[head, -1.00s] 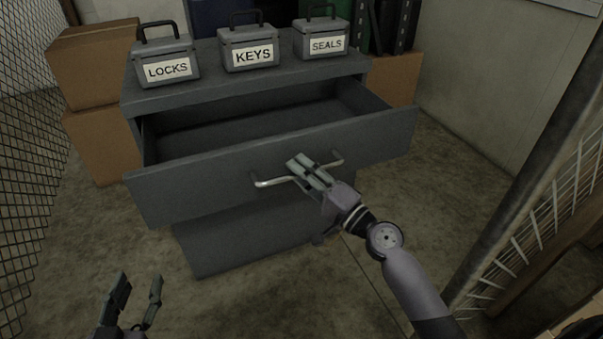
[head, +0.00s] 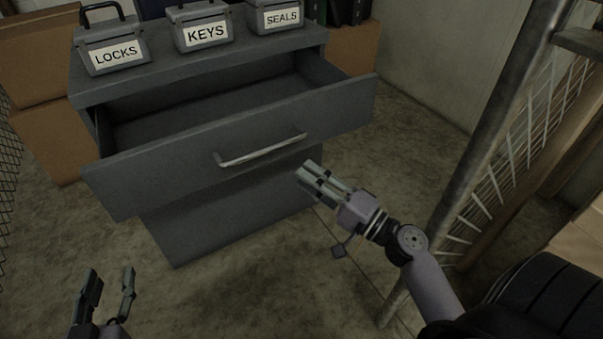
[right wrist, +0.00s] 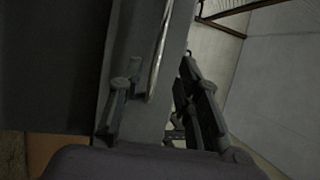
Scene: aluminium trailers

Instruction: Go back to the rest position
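My right gripper (head: 308,172) is off the drawer handle (head: 262,150), to its right and nearer me, in front of the grey drawer (head: 340,110). In the right wrist view, its fingers (right wrist: 158,80) stand apart with nothing held. The drawer front and the handle (right wrist: 160,50) show beyond them. The drawer is pulled out and its visible inside looks empty. My left gripper (head: 109,278) is open and empty at the lower left, over the floor and apart from the cabinet.
Boxes labelled LOCKS (head: 115,55), KEYS (head: 206,30) and SEALS (head: 281,18) stand on the cabinet top (head: 180,68). Cardboard boxes (head: 40,135) are at the left. A metal post with mesh (head: 475,140) rises at the right. Floor in front of the cabinet is clear.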

